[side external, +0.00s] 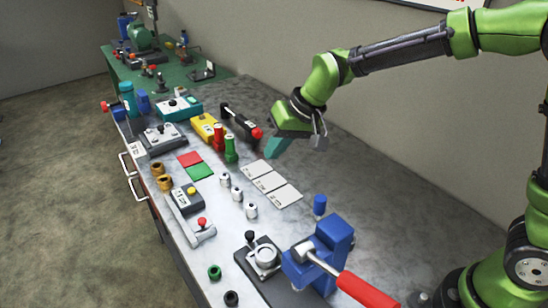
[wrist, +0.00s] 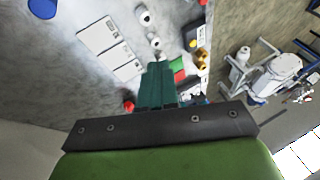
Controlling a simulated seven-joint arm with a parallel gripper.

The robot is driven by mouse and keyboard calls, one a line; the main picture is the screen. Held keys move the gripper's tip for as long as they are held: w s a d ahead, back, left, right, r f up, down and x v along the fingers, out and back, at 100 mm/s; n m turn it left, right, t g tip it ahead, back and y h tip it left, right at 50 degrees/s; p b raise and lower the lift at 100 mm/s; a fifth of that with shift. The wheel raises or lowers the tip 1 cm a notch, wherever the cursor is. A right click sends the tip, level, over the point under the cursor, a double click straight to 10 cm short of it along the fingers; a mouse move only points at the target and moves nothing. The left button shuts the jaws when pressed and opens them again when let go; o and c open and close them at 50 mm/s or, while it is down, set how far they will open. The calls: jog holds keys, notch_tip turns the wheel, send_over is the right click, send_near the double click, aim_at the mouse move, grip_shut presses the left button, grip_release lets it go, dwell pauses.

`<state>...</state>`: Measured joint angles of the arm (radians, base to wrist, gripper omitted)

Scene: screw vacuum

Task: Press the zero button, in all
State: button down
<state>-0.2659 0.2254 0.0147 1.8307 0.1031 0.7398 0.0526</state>
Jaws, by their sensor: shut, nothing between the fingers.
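My gripper (side external: 276,147) has teal fingers that are shut and empty. It hangs above the bench, to the right of the black tool with a red knob (side external: 257,133). In the wrist view the shut fingers (wrist: 157,72) point toward the green and red pads. A dark box with a yellow button (side external: 191,191) stands near the bench's front edge, apart from my gripper. The yellow button (wrist: 193,43) also shows in the wrist view. A grey device with a red button (side external: 202,222) lies beside it. No zero marking is readable, so I cannot tell which button is the zero button.
White cards (side external: 271,187) and several small white cylinders (side external: 251,211) lie between my gripper and the dark box. Red and green bottles (side external: 231,150) stand left of my gripper. A blue vise (side external: 325,252) with a red handle is at the near end.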

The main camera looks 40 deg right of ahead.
jog(key=w+a+f+t+y, duration=0.1)
jog(key=w+a+f, duration=0.7)
jog(key=w+a, duration=0.35)
notch_tip(320, 180, up, 3)
jog(key=t, duration=0.2)
send_over(195, 190)
jog(key=shift+r+y, duration=0.15)
jog(key=shift+y, duration=0.25)
jog(key=shift+f, duration=4.45)
jog(key=shift+f, duration=0.4)
